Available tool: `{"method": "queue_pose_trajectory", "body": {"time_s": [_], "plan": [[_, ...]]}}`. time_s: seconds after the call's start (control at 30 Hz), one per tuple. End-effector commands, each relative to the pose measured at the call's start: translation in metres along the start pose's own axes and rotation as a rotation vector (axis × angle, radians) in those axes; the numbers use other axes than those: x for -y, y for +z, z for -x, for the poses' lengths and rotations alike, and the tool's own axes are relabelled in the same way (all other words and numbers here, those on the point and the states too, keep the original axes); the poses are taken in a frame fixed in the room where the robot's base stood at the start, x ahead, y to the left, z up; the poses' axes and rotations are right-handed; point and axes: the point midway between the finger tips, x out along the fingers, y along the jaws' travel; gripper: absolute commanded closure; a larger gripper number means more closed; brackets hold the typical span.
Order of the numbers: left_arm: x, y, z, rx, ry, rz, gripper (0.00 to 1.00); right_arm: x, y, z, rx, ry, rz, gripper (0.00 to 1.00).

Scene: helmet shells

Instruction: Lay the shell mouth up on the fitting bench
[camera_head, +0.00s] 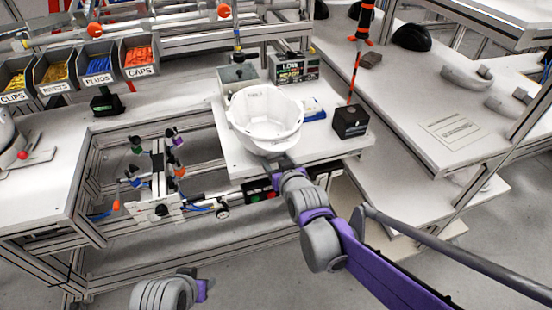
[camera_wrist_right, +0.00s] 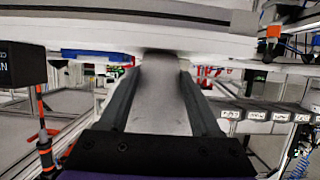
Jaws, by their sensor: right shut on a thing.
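The white helmet shell (camera_head: 265,118) is on or just above the fitting bench (camera_head: 335,150); I cannot tell if it touches. Its open mouth faces up, and I see into its hollow inside. My right gripper (camera_head: 279,162) reaches in from the front and is shut on the shell's near side. In the right wrist view, a pale grey surface, likely the shell (camera_wrist_right: 158,95), lies between the two dark fingers. Only a grey and purple part of my left arm shows at the bottom left of the head view; its fingers are not seen.
A black box (camera_head: 350,121) and a blue-and-white item (camera_head: 314,110) sit right of the shell. A display box (camera_head: 294,68) and a grey box (camera_head: 238,77) stand behind it. Labelled parts bins (camera_head: 98,65) are at the back left. A fixture frame (camera_head: 158,170) is left of the bench.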

Motion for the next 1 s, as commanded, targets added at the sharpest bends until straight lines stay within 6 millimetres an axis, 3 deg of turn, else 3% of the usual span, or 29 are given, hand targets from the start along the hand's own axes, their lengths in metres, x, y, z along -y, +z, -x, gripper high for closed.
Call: {"method": "queue_pose_trajectory", "body": {"time_s": [0.23,0.27,0.43,0.77,1.0], "plan": [[0.000,0.000,0.000,0.000,0.000,0.000,0.50,0.000,-0.001,0.000,-0.002,0.000,0.000,1.00],[0.000,0.000,0.000,0.000,0.000,0.000,0.50,0.000,-0.001,0.000,-0.002,0.000,0.000,0.32],[0.000,0.000,0.000,0.000,0.000,0.000,0.50,0.000,0.000,0.000,-0.001,0.000,0.000,0.01],[0.000,0.000,0.000,0.000,0.000,0.000,0.50,0.000,0.000,0.001,0.001,0.000,0.000,0.01],[0.000,-0.001,0.001,0.000,0.000,0.000,0.50,0.000,0.000,0.029,0.000,0.000,0.000,0.01]]}}
